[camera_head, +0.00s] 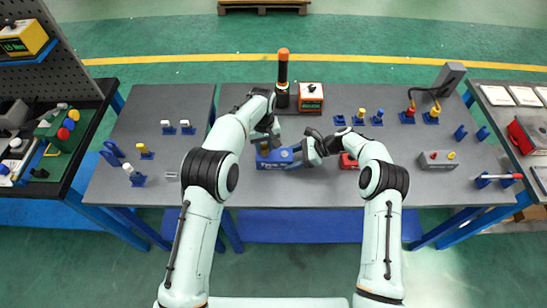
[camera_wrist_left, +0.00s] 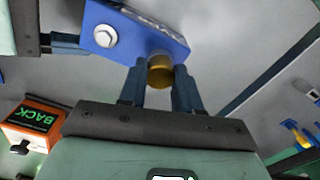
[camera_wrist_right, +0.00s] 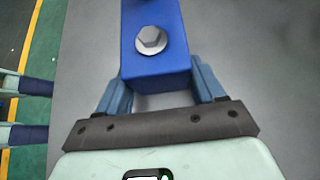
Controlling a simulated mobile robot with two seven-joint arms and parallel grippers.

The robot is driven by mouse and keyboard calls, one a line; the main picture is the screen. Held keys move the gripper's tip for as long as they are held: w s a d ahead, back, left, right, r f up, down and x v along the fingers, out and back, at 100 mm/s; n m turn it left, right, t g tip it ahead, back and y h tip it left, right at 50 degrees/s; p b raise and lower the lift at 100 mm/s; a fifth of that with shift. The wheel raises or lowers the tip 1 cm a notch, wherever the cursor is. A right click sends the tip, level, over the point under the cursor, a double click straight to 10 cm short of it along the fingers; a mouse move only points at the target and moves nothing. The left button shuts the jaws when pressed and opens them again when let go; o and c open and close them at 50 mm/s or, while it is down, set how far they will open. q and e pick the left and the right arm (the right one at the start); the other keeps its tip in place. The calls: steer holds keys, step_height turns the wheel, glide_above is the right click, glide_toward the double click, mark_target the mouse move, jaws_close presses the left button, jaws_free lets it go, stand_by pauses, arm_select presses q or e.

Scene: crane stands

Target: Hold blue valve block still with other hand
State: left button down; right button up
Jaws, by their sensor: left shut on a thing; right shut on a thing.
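The right gripper's fingers also show at the block's end in the left wrist view (camera_wrist_left: 66,42). In the head view the grippers partly hide the block.
Behind stand a dark cylinder with an orange top (camera_head: 283,75) and an orange box (camera_head: 311,97) marked BACK. A red block (camera_head: 348,161) is partly hidden by my right arm. Small valve fittings stand at left and right. The front middle of the table is clear.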

arm_select(q)
steer(key=shift+r+n, duration=0.15)
steer(key=shift+n, duration=0.35)
steer(key=n, duration=0.4)
steer(key=shift+n, duration=0.4)
steer(key=shift+w, duration=0.1)
steer(key=n, duration=0.4)
steer(key=shift+n, duration=0.8)
